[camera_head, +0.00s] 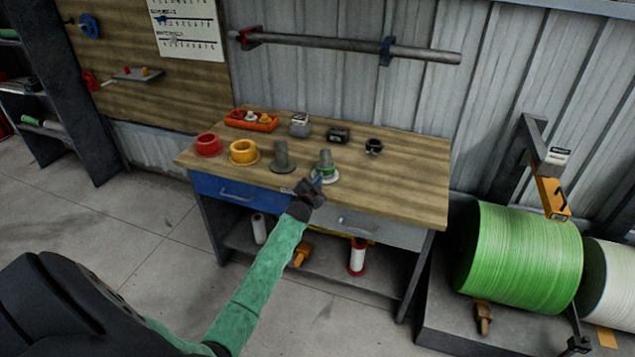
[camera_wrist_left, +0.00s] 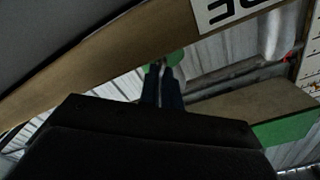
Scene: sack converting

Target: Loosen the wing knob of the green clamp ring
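The green clamp ring (camera_head: 325,174) sits low around a grey upright post near the front of the workbench (camera_head: 400,190). Its wing knob is too small to make out and may be hidden by my gripper. My left gripper (camera_head: 315,183) is at the front left of the ring, very close to it; I cannot tell if it touches. In the left wrist view the two dark fingers (camera_wrist_left: 162,70) are near together, with a green patch (camera_wrist_left: 174,58) just past their tips. Whether they hold anything is unclear. My right gripper is not in view.
Left of the ring stand a grey flanged post (camera_head: 282,158), a yellow ring (camera_head: 243,152) and a red ring (camera_head: 208,144). An orange tray (camera_head: 251,121) and small dark devices lie behind. The bench's right side is clear. A large green spool (camera_head: 520,255) stands right.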

